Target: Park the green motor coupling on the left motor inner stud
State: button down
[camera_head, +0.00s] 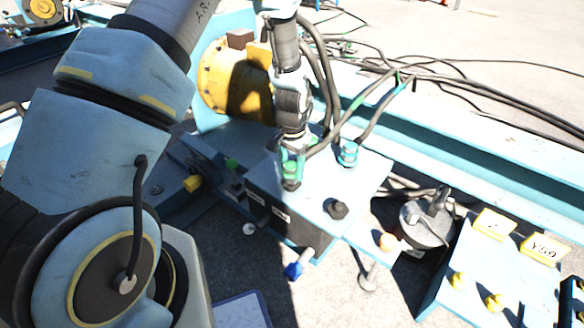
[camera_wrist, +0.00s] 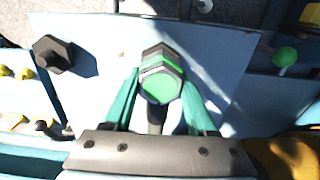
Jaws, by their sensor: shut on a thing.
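My gripper (camera_head: 291,160) points down over the blue top plate (camera_head: 314,185) of the box in the middle of the head view. Its teal fingers are shut on the green motor coupling (camera_head: 290,171), a dark hexagonal body with a green end. In the wrist view the coupling (camera_wrist: 161,83) sits between both fingers, with a dark hose beside it. Its lower end is at or just above the plate; I cannot tell whether it touches. Any stud directly under it is hidden. A bare black hexagonal fitting (camera_head: 337,209) stands on the same plate, also in the wrist view (camera_wrist: 52,53).
A teal coupling (camera_head: 348,153) with a hose stands right of my gripper. Black hoses (camera_head: 440,80) run to the upper right. A yellow flange (camera_head: 225,80) rises behind. A blue-handled knob (camera_head: 296,270) and green knob (camera_head: 231,163) project nearby. A grey round weight (camera_head: 425,225) stands right.

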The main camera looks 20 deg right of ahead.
jog(key=shift+f, duration=0.5)
jog(key=shift+c, duration=0.6)
grip_release()
notch_tip(320, 180, up, 11)
jog(key=shift+f, duration=0.1)
